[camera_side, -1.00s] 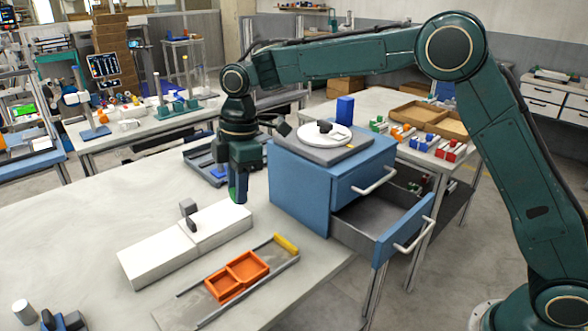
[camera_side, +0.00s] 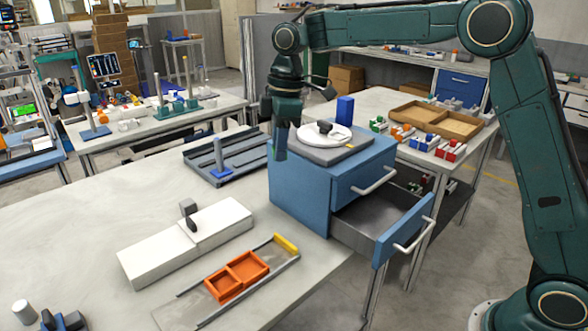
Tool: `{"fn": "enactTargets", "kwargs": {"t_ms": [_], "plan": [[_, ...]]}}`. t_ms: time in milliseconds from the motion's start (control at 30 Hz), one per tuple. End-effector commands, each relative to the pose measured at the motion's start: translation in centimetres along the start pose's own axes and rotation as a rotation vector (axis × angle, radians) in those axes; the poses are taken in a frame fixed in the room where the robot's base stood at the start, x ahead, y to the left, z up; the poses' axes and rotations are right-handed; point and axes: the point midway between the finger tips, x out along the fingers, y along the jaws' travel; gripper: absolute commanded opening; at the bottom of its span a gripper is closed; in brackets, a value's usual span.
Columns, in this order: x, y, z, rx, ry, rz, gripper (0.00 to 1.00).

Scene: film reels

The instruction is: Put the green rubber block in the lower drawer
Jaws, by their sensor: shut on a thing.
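My gripper (camera_side: 281,148) is shut and points down, in front of the left part of the blue cabinet's top. A green piece, the green rubber block (camera_side: 280,142), shows at its fingertips; its outline is hard to tell from the green fingers. The blue cabinet (camera_side: 298,191) stands on the table. Its lower drawer (camera_side: 403,232) is pulled out to the right, and the part of its grey inside that shows is empty. The upper drawer (camera_side: 363,183) is shut. My gripper is to the left of the open drawer and higher than it.
A grey plate with a white disc (camera_side: 318,135) and dark knob sits on the cabinet. A blue block (camera_side: 345,110) stands behind. A white box (camera_side: 185,241) and orange trays (camera_side: 237,277) lie in front. The left table (camera_side: 90,225) is largely clear.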

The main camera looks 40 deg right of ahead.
Motion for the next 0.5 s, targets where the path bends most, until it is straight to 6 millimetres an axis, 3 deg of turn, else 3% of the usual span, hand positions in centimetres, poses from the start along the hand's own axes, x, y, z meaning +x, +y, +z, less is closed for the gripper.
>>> {"fn": "enactTargets", "kwargs": {"t_ms": [233,500], "plan": [[-1.4,2.5,8.6,0.301,0.005,0.035,0.05],[-2.5,3.0,17.9,0.625,0.006,0.075,0.05]]}}
